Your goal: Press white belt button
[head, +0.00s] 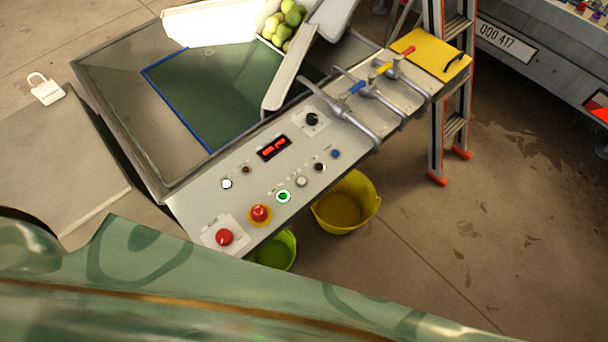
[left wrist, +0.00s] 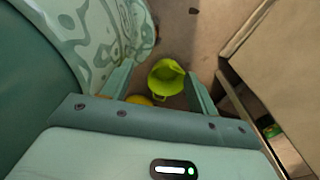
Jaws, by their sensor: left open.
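The sloping grey control panel (head: 200,197) crosses the middle of the head view. A bright white round button (head: 227,183) sits near its upper left edge, and a duller whitish button (head: 301,181) sits right of the green-ringed button (head: 283,196). The labels are too small to read, so I cannot tell which one is the belt button. My left gripper (left wrist: 160,72) shows only in the left wrist view. It is open and empty, pointing down toward the floor, with a green bucket (left wrist: 165,78) seen between its fingers. My right gripper is in neither view.
A yellow bucket (head: 345,205) and the green bucket (head: 275,250) are below. A ladder (head: 437,130) stands right.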

